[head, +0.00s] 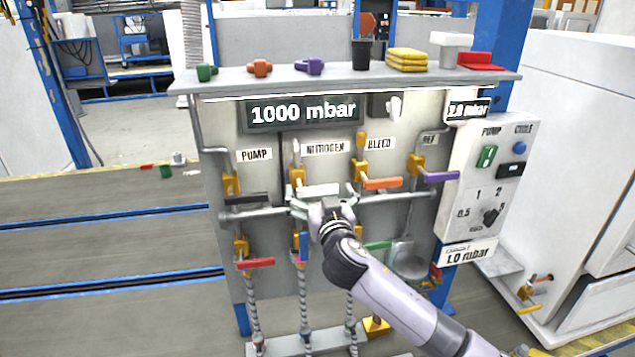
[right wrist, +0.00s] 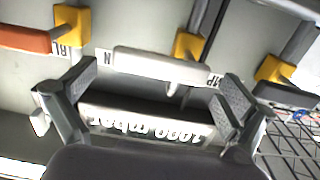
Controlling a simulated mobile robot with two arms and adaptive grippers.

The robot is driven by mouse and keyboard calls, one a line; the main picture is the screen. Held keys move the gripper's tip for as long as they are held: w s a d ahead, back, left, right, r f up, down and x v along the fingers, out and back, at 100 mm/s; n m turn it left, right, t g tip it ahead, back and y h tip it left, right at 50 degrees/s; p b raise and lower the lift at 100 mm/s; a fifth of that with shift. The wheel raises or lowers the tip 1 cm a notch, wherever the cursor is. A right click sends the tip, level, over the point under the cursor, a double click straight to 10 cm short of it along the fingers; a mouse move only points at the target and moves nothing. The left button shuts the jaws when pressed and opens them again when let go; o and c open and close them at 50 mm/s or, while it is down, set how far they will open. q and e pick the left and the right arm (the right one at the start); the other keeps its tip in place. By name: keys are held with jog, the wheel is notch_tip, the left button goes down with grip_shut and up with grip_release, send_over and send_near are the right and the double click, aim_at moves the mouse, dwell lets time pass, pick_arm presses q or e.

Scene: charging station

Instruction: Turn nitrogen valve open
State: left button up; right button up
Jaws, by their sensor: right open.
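The nitrogen valve shows in the head view as a white bar handle (head: 318,190) on a yellow body (head: 297,178), under the NITROGEN label (head: 325,149). The handle lies nearly level, pointing right from the body. My right gripper (head: 323,198) is open in front of it, one finger near each end. In the right wrist view the white handle (right wrist: 165,65) lies across the gap at the fingertips of my right gripper (right wrist: 160,76), with its yellow body (right wrist: 187,46) behind. I cannot tell whether the fingers touch it. My left gripper is in neither view.
The orange bleed handle (head: 382,183) and purple handle (head: 440,176) stick out to the right. The dark pump handle (head: 247,199) is to the left. A horizontal pipe (head: 395,197) and lower red handle (head: 255,263) are close by. The 1000 mbar display (head: 303,112) is above.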

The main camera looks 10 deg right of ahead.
jog(key=shift+w, duration=0.9)
jog(key=shift+c, duration=0.4)
jog(key=c, duration=1.6)
